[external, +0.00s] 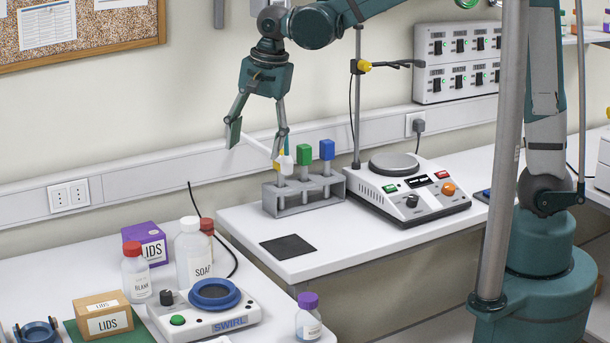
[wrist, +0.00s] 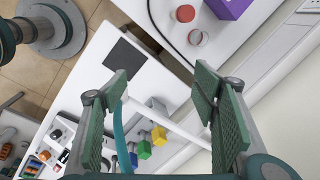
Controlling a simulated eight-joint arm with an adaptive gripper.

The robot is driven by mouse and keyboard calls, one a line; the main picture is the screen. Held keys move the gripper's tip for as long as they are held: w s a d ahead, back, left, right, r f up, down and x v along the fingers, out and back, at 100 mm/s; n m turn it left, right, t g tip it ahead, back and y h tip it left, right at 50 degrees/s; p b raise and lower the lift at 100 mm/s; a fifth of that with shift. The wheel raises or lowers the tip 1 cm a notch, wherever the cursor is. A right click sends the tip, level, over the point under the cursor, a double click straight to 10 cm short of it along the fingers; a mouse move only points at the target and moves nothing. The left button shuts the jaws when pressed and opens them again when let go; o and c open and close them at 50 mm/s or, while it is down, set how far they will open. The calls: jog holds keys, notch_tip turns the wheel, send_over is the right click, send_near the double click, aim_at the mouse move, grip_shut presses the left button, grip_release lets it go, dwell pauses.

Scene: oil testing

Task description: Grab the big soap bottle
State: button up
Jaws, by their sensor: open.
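The big soap bottle (external: 192,258) is white with a white cap and a SOAP label. It stands upright on the left bench in the external view, and a red-capped bottle (external: 207,228) is close behind it. My gripper (external: 257,142) is open, high above the benches, to the right of the soap bottle and well apart from it. In the wrist view my gripper (wrist: 163,95) has its fingers wide apart. A white bar (external: 258,146) shows across the gap between them; I cannot tell whether it touches them. I cannot clearly identify the soap bottle in the wrist view.
A grey rack (external: 295,208) with yellow, green and blue tops stands below my gripper, beside a hotplate (external: 408,192). The BLANK bottle (external: 136,277), purple box (external: 146,243) and SWIRL device (external: 205,308) surround the soap bottle. A black cable (external: 232,250) lies to its right.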

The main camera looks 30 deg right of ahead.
jog(key=s+a+f+m+g+p, duration=0.1)
jog(key=s+a+f+m+p, duration=0.15)
jog(key=a, duration=0.85)
jog(key=m+h+p, duration=0.1)
jog(key=p, duration=0.3)
send_over(190, 220)
jog(key=shift+g, duration=0.3)
notch_tip(190, 220, down, 4)
jog(key=shift+f, duration=0.1)
jog(key=shift+m, duration=0.25)
notch_tip(190, 220, down, 4)
jog(key=shift+f, duration=0.7)
jog(key=shift+f, duration=0.1)
jog(key=shift+f, duration=3.3)
jog(key=shift+f, duration=0.1)
jog(key=shift+f+p, duration=0.6)
jog(key=shift+f, duration=1.85)
